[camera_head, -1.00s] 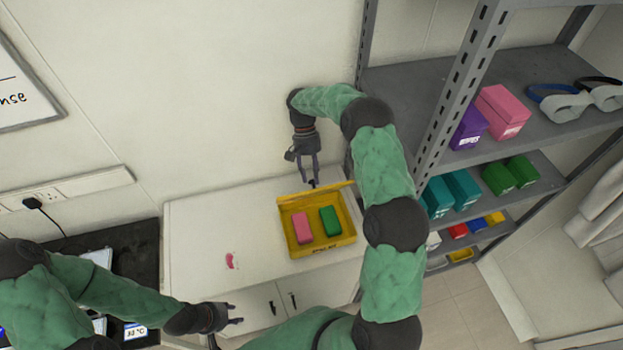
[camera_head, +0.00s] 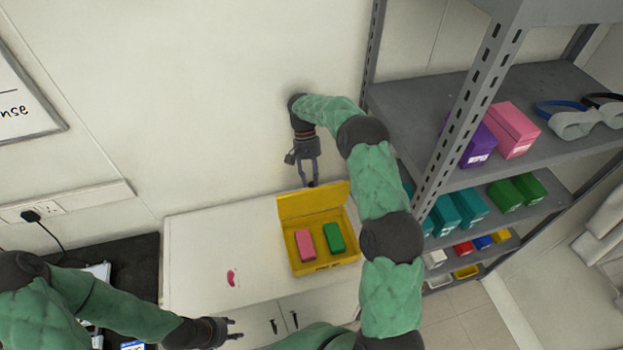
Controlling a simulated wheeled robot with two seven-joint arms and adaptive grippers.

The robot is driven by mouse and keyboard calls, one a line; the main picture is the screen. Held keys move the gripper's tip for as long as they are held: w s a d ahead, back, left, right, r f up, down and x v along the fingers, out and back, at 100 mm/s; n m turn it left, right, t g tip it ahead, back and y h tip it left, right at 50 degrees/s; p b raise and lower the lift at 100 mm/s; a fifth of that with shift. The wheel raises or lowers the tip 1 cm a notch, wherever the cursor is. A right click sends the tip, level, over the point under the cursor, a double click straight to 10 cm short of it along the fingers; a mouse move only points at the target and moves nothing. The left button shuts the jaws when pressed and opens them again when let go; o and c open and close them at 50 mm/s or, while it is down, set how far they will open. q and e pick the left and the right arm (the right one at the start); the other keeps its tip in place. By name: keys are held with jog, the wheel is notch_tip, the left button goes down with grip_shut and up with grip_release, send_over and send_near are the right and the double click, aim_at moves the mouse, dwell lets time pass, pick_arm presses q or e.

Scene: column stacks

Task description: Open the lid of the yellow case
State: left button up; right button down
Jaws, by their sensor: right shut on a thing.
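The yellow case (camera_head: 325,263) stands on the white cabinet top. Its lid (camera_head: 297,206) is raised at the back edge, tilted up steeply. A pink block (camera_head: 305,245) and a green block (camera_head: 334,238) lie inside the case. My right gripper (camera_head: 310,184) reaches down from above, at the lid's upper edge, and its fingers are shut there on the lid; the fingertips are partly hidden behind the lid. My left gripper (camera_head: 237,329) is at the cabinet's front, away from the case, with its fingers apart and empty.
A small pink piece (camera_head: 231,278) lies on the white cabinet top (camera_head: 195,250), which is otherwise clear left of the case. A grey metal shelf (camera_head: 430,190) with boxes stands to the right, close to my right arm. A dark table (camera_head: 125,255) is at the left.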

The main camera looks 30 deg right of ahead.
jog(key=c, duration=1)
grip_release()
jog(key=shift+x, duration=0.9)
jog(key=shift+o, duration=0.5)
jog(key=shift+w+f, duration=0.2)
jog(key=shift+w, duration=0.3)
jog(key=shift+r, duration=0.15)
jog(key=shift+s+d, duration=0.1)
jog(key=shift+r, duration=0.15)
notch_tip(320, 180, up, 10)
